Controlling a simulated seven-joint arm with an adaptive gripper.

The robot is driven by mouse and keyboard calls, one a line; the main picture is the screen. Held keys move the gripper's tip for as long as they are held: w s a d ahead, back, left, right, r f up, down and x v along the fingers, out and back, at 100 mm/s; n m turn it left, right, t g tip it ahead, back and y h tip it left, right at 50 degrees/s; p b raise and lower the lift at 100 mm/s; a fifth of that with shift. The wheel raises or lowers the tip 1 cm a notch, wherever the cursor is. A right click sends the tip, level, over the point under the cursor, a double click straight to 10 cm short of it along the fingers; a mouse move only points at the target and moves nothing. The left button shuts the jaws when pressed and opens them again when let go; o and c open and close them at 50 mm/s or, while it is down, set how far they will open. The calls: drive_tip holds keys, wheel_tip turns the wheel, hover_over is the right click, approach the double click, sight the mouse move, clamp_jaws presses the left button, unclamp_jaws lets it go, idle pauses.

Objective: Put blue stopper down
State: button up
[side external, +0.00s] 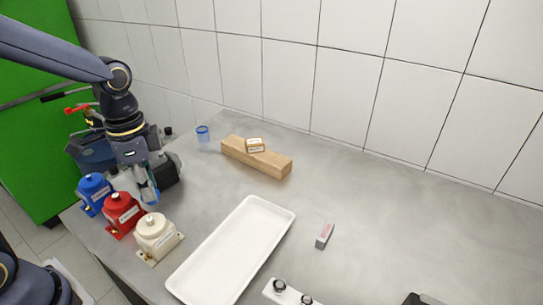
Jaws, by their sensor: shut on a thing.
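My gripper (149,194) points down over the left part of the grey bench, just right of the blue and red housings. A small blue piece, which looks like the blue stopper (146,184), shows between its fingers. The gripper is shut on it. The fingers and the arm hide much of it, and I cannot tell whether it touches the bench. The blue housing (95,193), red housing (123,211) and white housing (157,235) stand in a row along the left edge.
A white tray (278,208) lies at the front middle. A wooden beam (256,160) with a small labelled block (255,145) on it lies behind. A blue-and-clear cup (203,133) stands near the wall. A small grey block (325,236) lies right of the tray. The right bench is mostly clear.

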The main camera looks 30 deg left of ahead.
drive_tip(key=w+f, duration=0.2)
drive_tip(key=w, duration=0.2)
drive_tip(key=w+f, duration=0.3)
drive_tip(key=w, duration=0.1)
drive_tip(key=w+f, duration=0.3)
drive_tip(key=w, duration=0.1)
drive_tip(key=shift+w+d+f, duration=0.15)
drive_tip(key=shift+d, duration=0.1)
drive_tip(key=shift+w+f, duration=0.2)
drive_tip(key=shift+f, duration=0.5)
drive_tip(key=shift+w+f, duration=0.2)
drive_tip(key=shift+f, duration=0.45)
drive_tip(key=shift+w+f, duration=0.2)
drive_tip(key=shift+f, duration=0.5)
drive_tip(key=shift+f, duration=0.15)
drive_tip(key=o, duration=0.9)
drive_tip(key=shift+o, duration=0.2)
